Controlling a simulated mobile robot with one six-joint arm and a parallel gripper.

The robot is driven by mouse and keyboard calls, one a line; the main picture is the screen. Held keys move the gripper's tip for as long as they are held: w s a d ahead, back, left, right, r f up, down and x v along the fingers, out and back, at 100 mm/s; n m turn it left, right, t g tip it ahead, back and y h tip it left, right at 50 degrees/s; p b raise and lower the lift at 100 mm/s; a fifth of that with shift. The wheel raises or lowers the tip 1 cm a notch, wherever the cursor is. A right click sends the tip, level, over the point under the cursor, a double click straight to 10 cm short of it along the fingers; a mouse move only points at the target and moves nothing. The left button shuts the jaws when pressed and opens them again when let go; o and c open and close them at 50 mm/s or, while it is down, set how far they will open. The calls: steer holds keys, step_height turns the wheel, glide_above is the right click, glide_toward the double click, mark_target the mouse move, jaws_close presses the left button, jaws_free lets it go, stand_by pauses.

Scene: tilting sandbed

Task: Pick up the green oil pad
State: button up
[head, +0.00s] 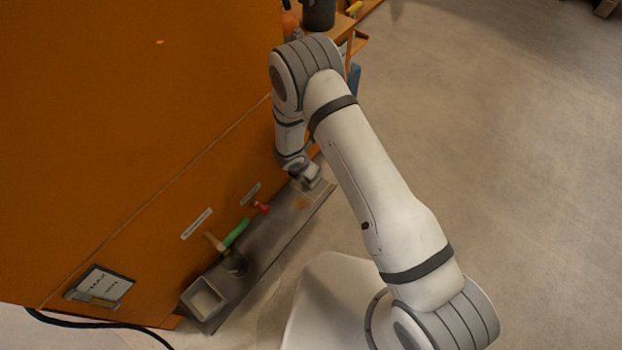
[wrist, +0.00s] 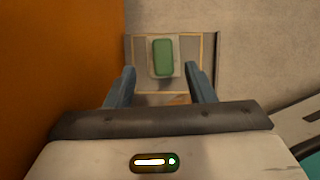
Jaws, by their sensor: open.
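The green oil pad (wrist: 163,57) is a small rounded green block in the wrist view. It lies on a pale square base inside a shallow tray with a thin tan rim (wrist: 204,47). My gripper (wrist: 160,71) is open, with its two blue fingers apart and nothing between them that I can see held. The pad appears just ahead of the fingertips, between their lines; the remaining distance is hard to judge. In the head view I cannot make out the pad near the end of my arm.
A large orange wall (head: 130,130) stands close on the left. A narrow dark grey shelf (head: 268,251) runs along it, holding a green-handled tool (head: 236,233) and a pale square container (head: 204,299). Open concrete floor (head: 500,150) lies to the right.

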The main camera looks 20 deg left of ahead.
steer(key=b+x, duration=0.1)
steer(key=x, duration=0.2)
steer(key=b+x, duration=0.1)
steer(key=x, duration=0.1)
steer(key=shift+w+d+f, duration=0.1)
steer(key=shift+d+f, duration=0.15)
steer(key=shift+f, duration=0.1)
steer(key=shift+c, duration=0.6)
steer(key=c, duration=0.9)
steer(key=shift+r, duration=0.2)
steer(key=shift+c, duration=0.2)
steer(key=shift+d+r, duration=0.1)
steer(key=shift+r, duration=0.1)
step_height(320, 180, up, 7)
steer(key=p, duration=0.3)
steer(key=shift+d+r+p, duration=0.1)
steer(key=shift+d+p, duration=0.05)
steer(key=shift+p, duration=0.2)
steer(key=s+d+b, duration=0.1)
steer(key=s+d, duration=0.3)
steer(key=d, duration=0.5)
steer(key=s+d+b, duration=0.1)
steer(key=s+d, duration=0.2)
steer(key=d, duration=0.6)
steer(key=shift+s+f+b, duration=0.35)
steer(key=shift+s+f, duration=0.05)
steer(key=shift+f, duration=0.05)
